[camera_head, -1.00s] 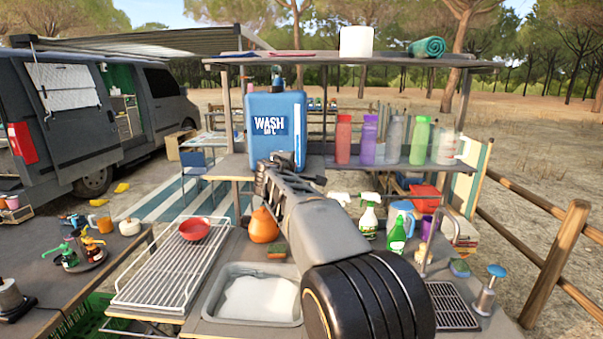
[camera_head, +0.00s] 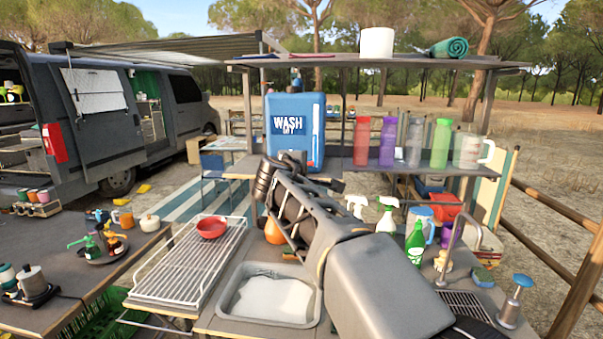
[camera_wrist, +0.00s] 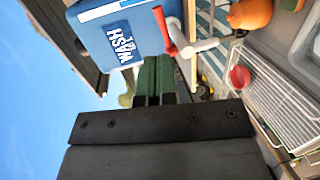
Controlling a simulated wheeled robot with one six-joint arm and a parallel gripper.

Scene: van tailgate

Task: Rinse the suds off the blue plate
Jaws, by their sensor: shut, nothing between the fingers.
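I cannot make out the blue plate in either view. White suds (camera_head: 268,298) fill the sink (camera_head: 226,312), and anything under them is hidden. The blue WASH jug (camera_head: 297,142) stands on the shelf behind the sink. In the wrist view the jug (camera_wrist: 118,38) has a red-handled tap (camera_wrist: 163,30) with a pale spout. My gripper (camera_wrist: 153,62) is shut and empty, its green fingers beside the jug and tap. In the head view my arm reaches across the right of the sink, with its end in front of the jug's shelf.
A red bowl (camera_head: 212,227) sits on the wire drying rack (camera_head: 180,275) left of the sink. An orange pot (camera_head: 274,232) is partly behind my arm. Spray bottles (camera_head: 415,243), a faucet (camera_head: 455,225) and a pump dispenser (camera_head: 515,300) stand to the right. Coloured bottles (camera_head: 388,142) line the shelf.

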